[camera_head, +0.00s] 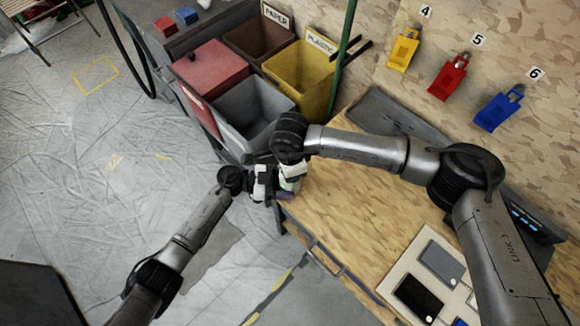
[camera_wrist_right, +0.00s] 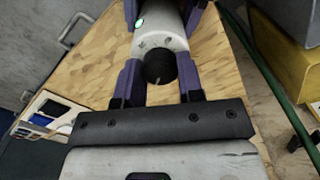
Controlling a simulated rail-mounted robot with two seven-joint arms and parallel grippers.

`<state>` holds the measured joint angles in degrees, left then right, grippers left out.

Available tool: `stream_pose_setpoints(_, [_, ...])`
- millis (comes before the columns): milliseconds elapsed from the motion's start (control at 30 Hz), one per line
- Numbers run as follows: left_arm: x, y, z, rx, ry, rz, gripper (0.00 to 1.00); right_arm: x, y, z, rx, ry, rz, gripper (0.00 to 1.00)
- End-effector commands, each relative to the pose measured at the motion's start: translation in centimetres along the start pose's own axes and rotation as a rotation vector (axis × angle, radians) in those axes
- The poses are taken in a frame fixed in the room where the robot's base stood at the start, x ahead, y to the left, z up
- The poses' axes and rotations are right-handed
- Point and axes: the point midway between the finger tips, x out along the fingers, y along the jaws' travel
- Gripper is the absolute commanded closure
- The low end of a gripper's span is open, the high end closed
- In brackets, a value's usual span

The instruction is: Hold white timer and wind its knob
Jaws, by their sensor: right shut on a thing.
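The white timer (camera_wrist_right: 160,34) is a white rounded body with a small green light, at the top middle of the right wrist view. Its black knob (camera_wrist_right: 159,68) faces the right wrist camera. The purple fingers of my right gripper (camera_wrist_right: 160,80) are shut on either side of the knob. Purple fingers of my left gripper show at the top of that view, against both sides of the timer's body. In the head view my left gripper (camera_head: 268,182) meets my right gripper (camera_head: 290,180) at the wooden table's left corner; there the timer is small and mostly hidden between them.
Sorting bins stand behind the grippers: grey (camera_head: 254,108), red (camera_head: 210,68) and yellow (camera_head: 300,75), with a green pole (camera_head: 343,60) beside them. The wooden table (camera_head: 350,205) is mostly clear; a board with dark devices (camera_head: 418,297) lies near its front. Colored tags hang on the wall.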

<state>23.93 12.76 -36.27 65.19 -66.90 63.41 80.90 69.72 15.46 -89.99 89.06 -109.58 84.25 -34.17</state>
Motion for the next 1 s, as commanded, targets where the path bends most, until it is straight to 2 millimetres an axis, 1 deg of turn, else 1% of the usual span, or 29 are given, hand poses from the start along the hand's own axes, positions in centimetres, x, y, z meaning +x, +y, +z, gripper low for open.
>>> stream_pose_setpoints(267, [0.0, 0.0, 0.0, 0.0, 0.001, 0.0, 0.6, 0.1, 0.0, 0.0, -0.001, -0.001, 0.001, 0.89])
stream_pose_setpoints(300, [0.0, 0.0, 0.0, 0.0, 0.001, 0.0, 0.6, 0.1, 0.0, 0.0, -0.001, -0.001, 0.001, 0.62])
stream_pose_setpoints(533, [0.0, 0.0, 0.0, 0.0, 0.0, 0.0, 0.6, 0.0, 0.0, 0.0, -0.002, 0.0, 0.001, 0.41])
stream_pose_setpoints(567, [0.0, 0.0, 0.0, 0.0, 0.0, 0.0, 0.6, 0.0, 0.0, 0.0, -0.002, 0.0, 0.001, 0.39])
stream_pose_setpoints(833, [0.0, 0.0, 0.0, 0.0, 0.0, 0.0, 0.6, -0.2, 0.0, 0.0, -0.002, 0.0, 0.0, 0.39])
stream_pose_setpoints(933, [0.0, 0.0, 0.0, 0.0, 0.0, 0.0, 0.6, -1.1, -0.1, 0.0, -0.001, 0.0, -0.001, 0.39])
stream_pose_setpoints(1000, [0.0, 0.0, 0.0, 0.0, 0.0, 0.0, 0.6, -2.1, -0.1, 0.0, -0.001, 0.0, -0.002, 0.39])
